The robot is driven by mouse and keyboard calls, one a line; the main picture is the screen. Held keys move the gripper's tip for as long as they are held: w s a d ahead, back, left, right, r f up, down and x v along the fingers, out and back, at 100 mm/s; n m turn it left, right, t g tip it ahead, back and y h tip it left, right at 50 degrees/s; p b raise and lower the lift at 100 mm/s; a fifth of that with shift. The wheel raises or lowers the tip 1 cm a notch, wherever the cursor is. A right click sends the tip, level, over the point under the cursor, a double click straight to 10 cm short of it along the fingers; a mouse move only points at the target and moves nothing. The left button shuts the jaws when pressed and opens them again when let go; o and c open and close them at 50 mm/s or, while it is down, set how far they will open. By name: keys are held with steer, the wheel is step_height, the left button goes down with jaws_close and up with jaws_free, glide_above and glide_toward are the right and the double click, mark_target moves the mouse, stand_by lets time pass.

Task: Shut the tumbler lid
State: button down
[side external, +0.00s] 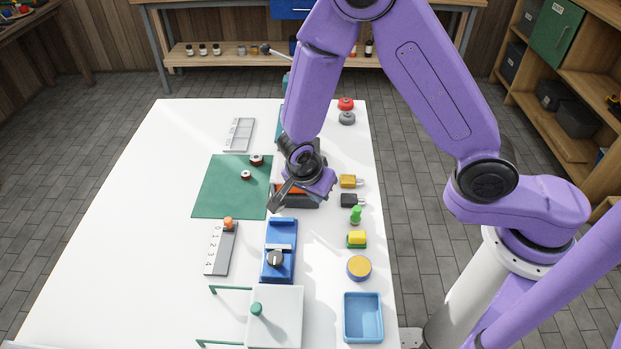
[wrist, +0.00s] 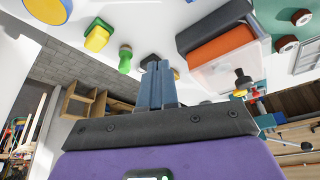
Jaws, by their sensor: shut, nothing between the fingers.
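A teal upright thing (side external: 287,82) stands at the far end of the white table, mostly hidden behind my arm; it may be the tumbler. Its lid cannot be made out in either view. My gripper (side external: 276,207) is tilted low over the middle of the table, nearer the camera than the teal thing.
A green mat (side external: 222,187) with small dark-and-red parts lies left of my gripper. A blue device (side external: 279,263) is in front. The table's left side is clear.

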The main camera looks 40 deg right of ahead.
steer(key=s+r+n+y, duration=0.1)
steer(key=s+r+n, duration=0.3)
steer(key=r+n, duration=0.65)
steer(key=s+d+r+n+y, duration=0.1)
steer(key=s+d+r+n, duration=0.1)
steer(key=s+n, duration=0.3)
steer(key=s+d+r+n+y, duration=0.1)
steer(key=s+d+r+n, duration=0.1)
steer(key=s+d+n, duration=0.2)
steer(key=s+d+r+n+g+y, duration=0.1)
steer(key=s+d+r+n, duration=0.2)
steer(key=s+n, duration=0.5)
steer(key=shift+s+d+y, duration=0.15)
steer(key=shift+d+y, duration=0.15)
steer(key=shift+d, duration=0.05)
stand_by(1.1)
